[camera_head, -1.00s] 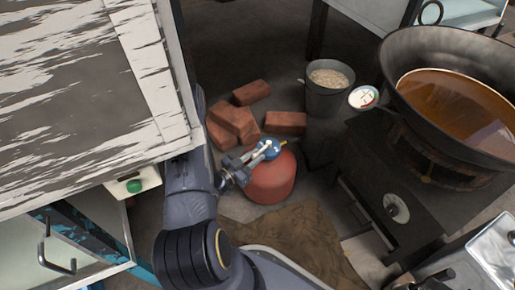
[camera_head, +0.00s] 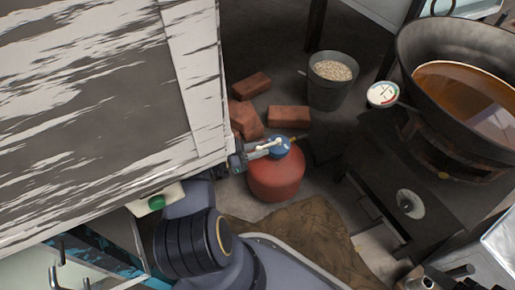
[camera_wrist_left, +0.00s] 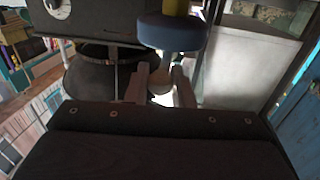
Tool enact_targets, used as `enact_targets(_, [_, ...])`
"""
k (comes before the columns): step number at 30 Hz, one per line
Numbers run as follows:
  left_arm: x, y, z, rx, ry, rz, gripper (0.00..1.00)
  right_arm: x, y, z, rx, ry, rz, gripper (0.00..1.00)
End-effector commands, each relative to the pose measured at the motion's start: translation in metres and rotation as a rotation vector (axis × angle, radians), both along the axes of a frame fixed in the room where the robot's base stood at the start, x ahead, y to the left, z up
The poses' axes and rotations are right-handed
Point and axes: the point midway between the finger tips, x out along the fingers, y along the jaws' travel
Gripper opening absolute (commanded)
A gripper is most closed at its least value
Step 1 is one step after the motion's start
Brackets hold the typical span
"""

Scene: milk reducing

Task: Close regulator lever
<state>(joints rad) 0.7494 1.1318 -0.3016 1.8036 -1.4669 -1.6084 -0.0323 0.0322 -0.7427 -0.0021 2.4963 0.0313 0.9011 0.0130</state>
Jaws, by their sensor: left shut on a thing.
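The red gas cylinder (camera_head: 276,178) stands on the floor with a blue regulator (camera_head: 280,147) on top. My left gripper (camera_head: 270,149) reaches in from the left, at the regulator's left side. In the left wrist view, the blue regulator (camera_wrist_left: 172,32) is just beyond my fingertips. The left gripper (camera_wrist_left: 161,85) is shut on a small pale part (camera_wrist_left: 161,78) under the regulator, which looks like its lever. The fingers partly hide it, so the lever's exact angle cannot be told. My right gripper is not in view.
A weathered white cabinet (camera_head: 110,90) stands close on the left and covers part of my arm. Bricks (camera_head: 289,116) and a grey bucket (camera_head: 329,88) lie beyond the cylinder. A stove with a large pan (camera_head: 410,60) is on the right. A brown cloth (camera_head: 305,225) lies in front.

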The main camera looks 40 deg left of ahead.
Motion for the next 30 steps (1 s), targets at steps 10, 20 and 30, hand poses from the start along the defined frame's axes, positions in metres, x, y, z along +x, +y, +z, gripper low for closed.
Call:
enact_targets(10, [0.002, 0.000, 0.002, -0.003, -0.005, 0.001, 0.30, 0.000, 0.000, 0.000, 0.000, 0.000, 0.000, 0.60])
enact_targets(20, [0.000, 0.001, 0.000, -0.001, -0.001, 0.003, 0.41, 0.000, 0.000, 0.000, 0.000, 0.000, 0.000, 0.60])
enact_targets(30, [-0.035, 0.027, 0.004, 0.000, 0.000, 0.007, 0.41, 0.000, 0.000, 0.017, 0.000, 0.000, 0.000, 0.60])
